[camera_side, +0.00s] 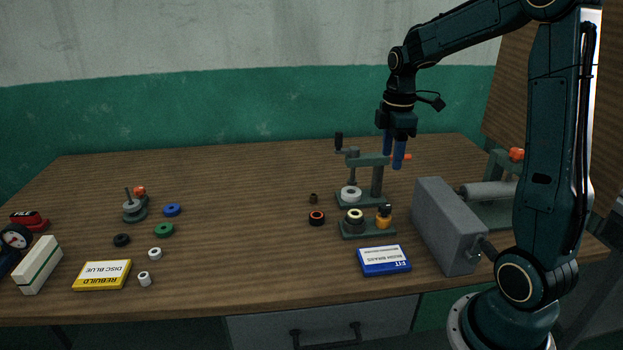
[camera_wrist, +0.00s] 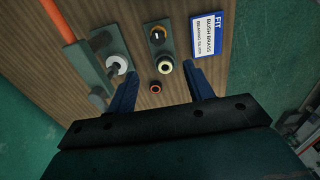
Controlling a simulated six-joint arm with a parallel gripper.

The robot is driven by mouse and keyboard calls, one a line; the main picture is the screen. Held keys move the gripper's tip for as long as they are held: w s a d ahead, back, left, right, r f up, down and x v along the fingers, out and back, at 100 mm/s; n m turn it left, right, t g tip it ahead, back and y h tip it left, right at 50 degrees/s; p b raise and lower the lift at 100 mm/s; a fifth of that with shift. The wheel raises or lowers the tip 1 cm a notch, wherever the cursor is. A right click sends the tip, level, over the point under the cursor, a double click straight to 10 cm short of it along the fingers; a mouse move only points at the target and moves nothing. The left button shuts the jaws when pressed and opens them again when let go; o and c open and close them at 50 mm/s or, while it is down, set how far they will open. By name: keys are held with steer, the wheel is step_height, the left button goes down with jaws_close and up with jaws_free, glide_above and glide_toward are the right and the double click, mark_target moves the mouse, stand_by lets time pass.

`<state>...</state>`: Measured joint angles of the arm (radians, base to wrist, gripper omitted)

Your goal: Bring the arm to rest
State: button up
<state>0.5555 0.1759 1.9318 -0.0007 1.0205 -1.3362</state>
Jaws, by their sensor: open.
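My gripper (camera_side: 393,156) hangs above the workbench at the right of centre in the side view, its two blue fingers pointing down. In the wrist view my gripper (camera_wrist: 160,95) has its fingers spread apart with nothing between them but bench and small parts farther below. In the side view the fingers overlap the upper part of a small green press (camera_side: 377,185); I cannot tell whether they touch it. A white ring (camera_side: 350,194) sits on the press base.
A green fixture (camera_side: 367,232) holds a pale ring and an orange part. A black-and-orange ring (camera_side: 317,218), a blue FIT card (camera_side: 384,261) and a grey box (camera_side: 446,226) are close by. Loose rings and a yellow card (camera_side: 101,275) lie left. Mid-bench is clear.

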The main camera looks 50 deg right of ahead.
steer(key=s+a+r+m+t, duration=0.2)
steer(key=s+a+r+m, duration=0.1)
steer(key=s+a, duration=0.4)
steer(key=s+a+r+m+t, duration=0.3)
steer(key=s+a+m, duration=0.3)
steer(key=a, duration=0.7)
steer(key=shift+s+r, duration=0.2)
steer(key=shift+s, duration=0.5)
